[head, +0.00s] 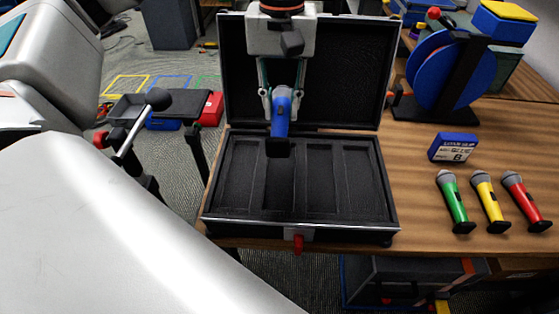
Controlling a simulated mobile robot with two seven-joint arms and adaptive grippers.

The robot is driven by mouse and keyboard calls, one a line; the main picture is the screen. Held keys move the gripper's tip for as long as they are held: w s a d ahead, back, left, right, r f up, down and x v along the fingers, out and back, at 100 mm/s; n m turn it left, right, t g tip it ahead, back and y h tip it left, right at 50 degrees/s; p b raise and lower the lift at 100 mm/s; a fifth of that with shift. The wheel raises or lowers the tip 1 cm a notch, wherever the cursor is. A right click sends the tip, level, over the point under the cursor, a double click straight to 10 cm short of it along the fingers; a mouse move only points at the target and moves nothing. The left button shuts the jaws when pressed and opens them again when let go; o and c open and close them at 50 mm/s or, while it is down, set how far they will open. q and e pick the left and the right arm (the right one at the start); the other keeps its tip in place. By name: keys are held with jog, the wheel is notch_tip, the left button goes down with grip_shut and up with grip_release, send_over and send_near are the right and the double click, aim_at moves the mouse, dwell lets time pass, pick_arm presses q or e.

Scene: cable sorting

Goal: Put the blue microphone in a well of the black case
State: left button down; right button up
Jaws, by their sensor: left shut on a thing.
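The blue microphone (280,122) hangs with its grey head up and its black base down, above the open black case (213,222). My left gripper (281,97) is shut on it near the head. In the picture the base covers the upper part of a well left of the case's middle. The case has several dark foam wells, and I see nothing lying in them. Its lid stands open at the back, behind the gripper. How high the microphone is above the foam is hard to tell. My right gripper is not in view.
Green (454,200), yellow (489,200) and red (525,200) microphones lie on the wooden table (415,180) right of the case. A blue labelled box (453,147) and a blue cable reel (455,70) stand behind them. A red latch (298,243) is on the case's front.

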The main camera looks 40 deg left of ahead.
aim_at(281, 121)
pick_arm(q)
notch_tip(281, 121, down, 16)
jog(key=shift+f+b, duration=0.1)
jog(key=shift+b, duration=0.9)
jog(key=shift+f, duration=0.15)
jog(key=c, duration=2)
grip_release()
notch_tip(281, 121, up, 12)
jog(key=shift+r+p, duration=0.25)
jog(key=shift+p, duration=0.55)
jog(key=shift+f, duration=0.1)
